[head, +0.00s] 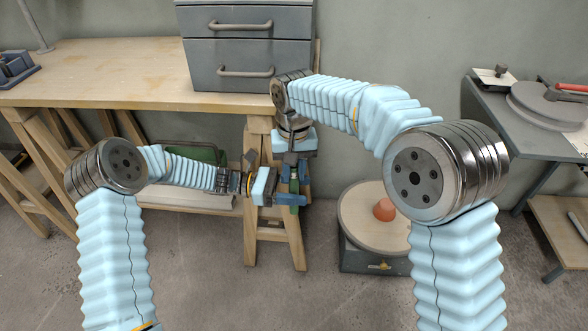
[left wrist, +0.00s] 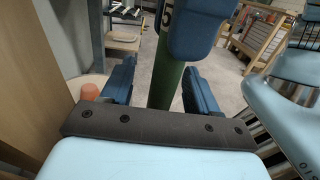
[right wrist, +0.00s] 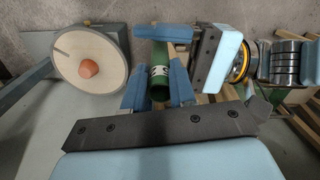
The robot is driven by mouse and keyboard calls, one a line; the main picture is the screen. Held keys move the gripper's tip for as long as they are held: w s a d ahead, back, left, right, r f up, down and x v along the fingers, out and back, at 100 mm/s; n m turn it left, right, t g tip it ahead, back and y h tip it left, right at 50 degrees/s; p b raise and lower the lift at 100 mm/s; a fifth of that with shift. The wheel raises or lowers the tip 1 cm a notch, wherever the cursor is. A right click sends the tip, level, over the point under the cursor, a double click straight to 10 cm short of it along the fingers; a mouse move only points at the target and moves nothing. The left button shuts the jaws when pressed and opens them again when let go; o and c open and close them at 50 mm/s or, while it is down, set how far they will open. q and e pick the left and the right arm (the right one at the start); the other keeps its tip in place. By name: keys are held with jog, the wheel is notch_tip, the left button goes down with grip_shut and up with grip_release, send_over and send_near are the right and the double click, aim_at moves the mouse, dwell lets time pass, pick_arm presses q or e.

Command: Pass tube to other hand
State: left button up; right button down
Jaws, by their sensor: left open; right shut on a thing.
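The tube is green; in the head view it shows between the grippers (head: 294,187), upright. It also shows in the left wrist view (left wrist: 166,75) and, with a white-marked dark label, in the right wrist view (right wrist: 160,78). My right gripper (right wrist: 157,82) points down and is shut on the tube. My left gripper (left wrist: 162,80) comes in from the side, open, with its fingers apart on either side of the tube and gaps visible. A right finger overlaps the tube's upper part in the left wrist view. The grippers partly hide the tube in the head view.
A wooden workbench (head: 110,83) with a grey drawer unit (head: 247,50) stands behind; its trestle leg (head: 252,235) is close behind the grippers. At right, a round disc (head: 362,212) bears an orange-red knob (head: 384,209). A grey table (head: 520,120) stands further right.

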pick_arm(q)
jog(key=a, duration=1.1)
jog(key=s+d+f+m+g+y, duration=0.15)
jog(key=s+f+y, duration=0.35)
jog(key=f, duration=0.5)
jog(key=s+d+f+m+y, duration=0.3)
jog(key=s+f, duration=0.3)
jog(key=f, duration=0.3)
jog(key=s+a+f+m+t+y, duration=0.1)
jog(key=s+f+m+t+y, duration=0.2)
jog(key=s+m, duration=0.8)
jog(key=shift+s+a+f+t+y, duration=0.15)
jog(key=shift+s+f+t+y, duration=0.2)
jog(key=shift+f+y, duration=1.45)
jog(key=shift+f+h, duration=0.4)
